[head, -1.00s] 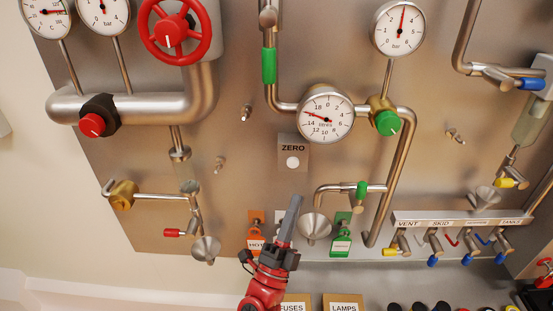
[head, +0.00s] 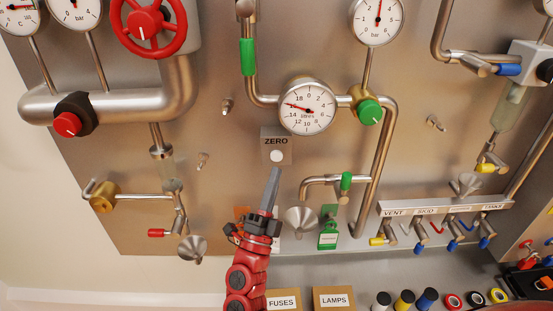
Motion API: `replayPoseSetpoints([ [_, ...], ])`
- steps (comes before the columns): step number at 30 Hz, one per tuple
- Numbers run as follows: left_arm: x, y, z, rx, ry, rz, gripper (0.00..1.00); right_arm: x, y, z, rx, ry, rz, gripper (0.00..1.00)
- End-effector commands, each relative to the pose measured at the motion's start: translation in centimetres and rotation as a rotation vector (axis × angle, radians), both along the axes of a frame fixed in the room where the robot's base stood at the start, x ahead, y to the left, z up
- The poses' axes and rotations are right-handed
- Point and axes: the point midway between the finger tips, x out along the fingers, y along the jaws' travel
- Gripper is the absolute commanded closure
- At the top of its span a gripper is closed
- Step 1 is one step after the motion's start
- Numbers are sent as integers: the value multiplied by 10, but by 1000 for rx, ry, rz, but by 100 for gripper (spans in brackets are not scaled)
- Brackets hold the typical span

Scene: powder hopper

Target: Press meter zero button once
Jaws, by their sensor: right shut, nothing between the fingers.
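The zero button (head: 277,156) is a small white round button on a grey plate marked ZERO. It sits below and left of the round litres meter (head: 307,107), whose needle points to the upper left, near 16. My right gripper (head: 274,172) comes up from below on a red arm, its grey fingers shut and empty. In the picture the fingertips lie just under the button; whether they touch the panel or the plate I cannot tell. My left gripper is not in view.
A steel funnel (head: 300,219) and a green tag (head: 328,236) are right of my right gripper. A pipe with a green-handled valve (head: 347,182) is above them. Boxes marked FUSES (head: 283,299) and LAMPS (head: 334,298) stand below. The panel left of the button is mostly bare.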

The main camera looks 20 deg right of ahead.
Motion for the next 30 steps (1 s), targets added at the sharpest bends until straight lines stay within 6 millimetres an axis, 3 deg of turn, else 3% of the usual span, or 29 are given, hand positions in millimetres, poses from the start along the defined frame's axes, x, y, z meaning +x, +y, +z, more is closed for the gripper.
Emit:
replayPoseSetpoints([
  [10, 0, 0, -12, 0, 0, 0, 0, 26, -8, -1, 1, 0, -2, 100],
  [30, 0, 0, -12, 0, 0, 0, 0, 28, -8, 0, 1, 0, -1, 100],
])
